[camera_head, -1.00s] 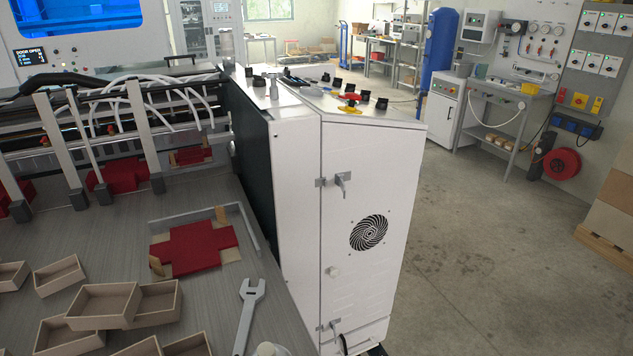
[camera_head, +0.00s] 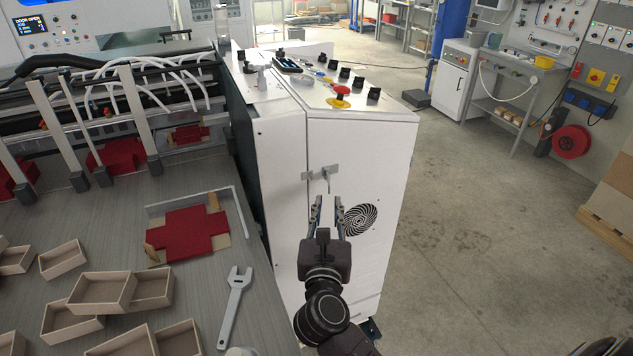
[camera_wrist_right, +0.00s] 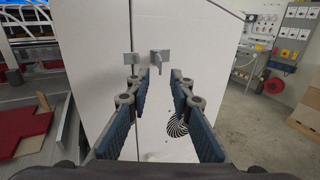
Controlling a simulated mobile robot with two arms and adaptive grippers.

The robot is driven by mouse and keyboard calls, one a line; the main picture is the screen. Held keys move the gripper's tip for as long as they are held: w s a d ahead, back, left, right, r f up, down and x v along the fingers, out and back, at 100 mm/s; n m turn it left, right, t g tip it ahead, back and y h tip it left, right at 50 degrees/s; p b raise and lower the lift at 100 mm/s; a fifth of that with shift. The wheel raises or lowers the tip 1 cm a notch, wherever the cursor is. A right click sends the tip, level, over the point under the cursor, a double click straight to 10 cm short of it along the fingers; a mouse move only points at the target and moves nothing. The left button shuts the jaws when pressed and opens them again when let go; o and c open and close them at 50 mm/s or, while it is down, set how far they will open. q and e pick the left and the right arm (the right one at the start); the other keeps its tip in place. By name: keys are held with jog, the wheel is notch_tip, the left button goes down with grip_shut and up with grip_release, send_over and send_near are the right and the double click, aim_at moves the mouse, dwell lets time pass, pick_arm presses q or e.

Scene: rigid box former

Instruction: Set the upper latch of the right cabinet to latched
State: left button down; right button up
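The white right cabinet (camera_head: 385,150) stands at the end of the machine. Its upper latch (camera_head: 326,174) is a small grey fitting across the seam, with a handle hanging down from it. In the right wrist view the latch (camera_wrist_right: 160,60) shows beside a grey piece (camera_wrist_right: 134,58) on the other side of the seam. My right gripper (camera_head: 328,204) is just below the latch, pointing at the cabinet face. Its fingers (camera_wrist_right: 160,76) are spread, with nothing between them. I cannot tell whether a fingertip touches the handle. My left gripper is not in view.
A round vent (camera_head: 360,219) is right of my right gripper. Left is the machine table (camera_head: 190,290) with a wrench (camera_head: 234,305), a red blank (camera_head: 188,235) and several open boxes (camera_head: 125,291). Knobs and a red button (camera_head: 341,92) top the cabinet.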

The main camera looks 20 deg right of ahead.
aim_at(328, 181)
jog(key=p+x, duration=0.2)
jog(key=x, duration=0.5)
jog(key=shift+f, duration=0.1)
jog(key=shift+w, duration=0.1)
jog(key=shift+c, duration=0.4)
grip_shut()
